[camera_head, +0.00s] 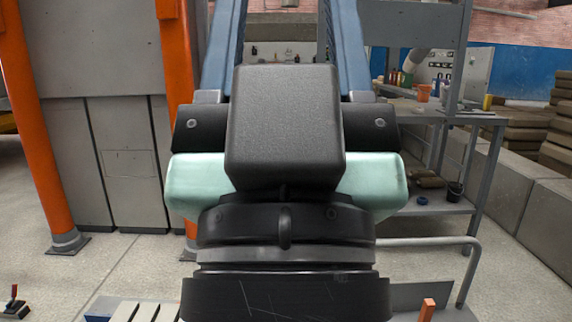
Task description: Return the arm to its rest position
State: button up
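My gripper (284,30) fills the middle of the head view, seen from behind, very close to the camera. Its black wrist, pale green body and black housing lead up to two long blue fingers. The fingers stand well apart, and I see nothing held between them. Their tips run out of the top of the frame, so what lies at the very ends is hidden. The housing and wrist hide the floor and anything directly behind them.
Orange posts (37,130) and a grey cabinet (128,165) stand at left. A grey workbench (450,115), with an orange cup (424,93) on it, stands at right. Concrete blocks (515,190) line the far right. Pale floor (140,262) shows at left.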

notch_tip(320, 180, up, 36)
jog(key=p, duration=3.3)
jog(key=shift+w+p, duration=0.25)
jog(key=shift+p, duration=0.05)
